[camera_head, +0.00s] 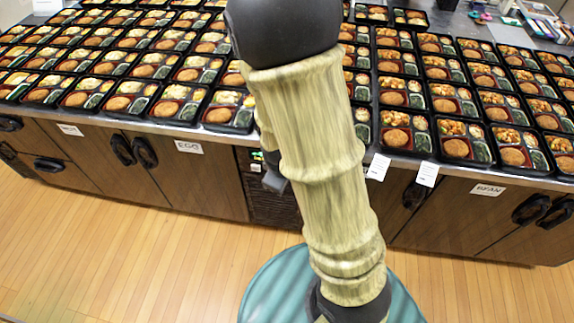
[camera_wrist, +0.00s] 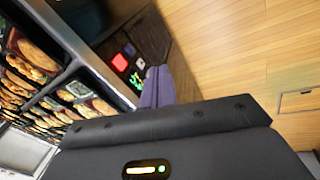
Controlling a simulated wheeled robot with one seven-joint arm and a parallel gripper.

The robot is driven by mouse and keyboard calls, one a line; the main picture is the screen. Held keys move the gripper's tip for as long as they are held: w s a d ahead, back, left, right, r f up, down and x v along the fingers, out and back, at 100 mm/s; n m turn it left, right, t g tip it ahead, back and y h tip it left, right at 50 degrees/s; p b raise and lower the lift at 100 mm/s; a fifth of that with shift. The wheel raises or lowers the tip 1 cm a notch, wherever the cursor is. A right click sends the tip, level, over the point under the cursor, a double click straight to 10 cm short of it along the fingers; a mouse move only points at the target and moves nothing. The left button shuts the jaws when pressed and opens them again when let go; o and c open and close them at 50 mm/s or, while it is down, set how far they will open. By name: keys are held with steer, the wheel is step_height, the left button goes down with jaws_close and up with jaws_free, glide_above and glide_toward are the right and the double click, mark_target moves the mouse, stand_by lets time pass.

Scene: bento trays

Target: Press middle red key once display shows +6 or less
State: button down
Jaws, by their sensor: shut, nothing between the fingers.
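In the wrist view a dark panel on the counter front carries a lit red key (camera_wrist: 119,62). Beside it are green lit marks (camera_wrist: 137,80), which look like a display; I cannot read a number there. A dark key (camera_wrist: 129,49) and a small pale mark (camera_wrist: 140,64) sit close by. My gripper (camera_wrist: 155,72) shows as purple-grey fingers, shut and empty, with the tips beside the green marks. The gap to the panel is hard to judge, and the fingers may hide part of it. In the head view my arm covers most of the panel (camera_head: 262,204).
Rows of filled bento trays (camera_head: 120,103) cover the counter left and right of my arm. The cabinet front below has black handles (camera_head: 145,153) and white labels such as EGG (camera_head: 189,147) and BEAN (camera_head: 488,190). The wooden floor (camera_head: 120,250) in front is clear.

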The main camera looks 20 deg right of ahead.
steer(key=w+d+f+n+t+h+b, duration=0.1)
steer(key=w+f+n+t, duration=0.4)
steer(key=n, duration=1.6)
step_height(320, 180, down, 5)
steer(key=shift+w+f+n+h+b, duration=0.15)
steer(key=shift+w+n+h+b, duration=0.15)
steer(key=shift+w+h+b, duration=0.65)
steer(key=shift+s+d+f, duration=0.1)
steer(key=shift+s, duration=0.05)
steer(key=w+d+f+b, duration=0.3)
steer(key=w+d+f, duration=0.2)
steer(key=w+f, duration=0.2)
steer(key=shift+w+d, duration=0.3)
steer(key=shift+w, duration=0.95)
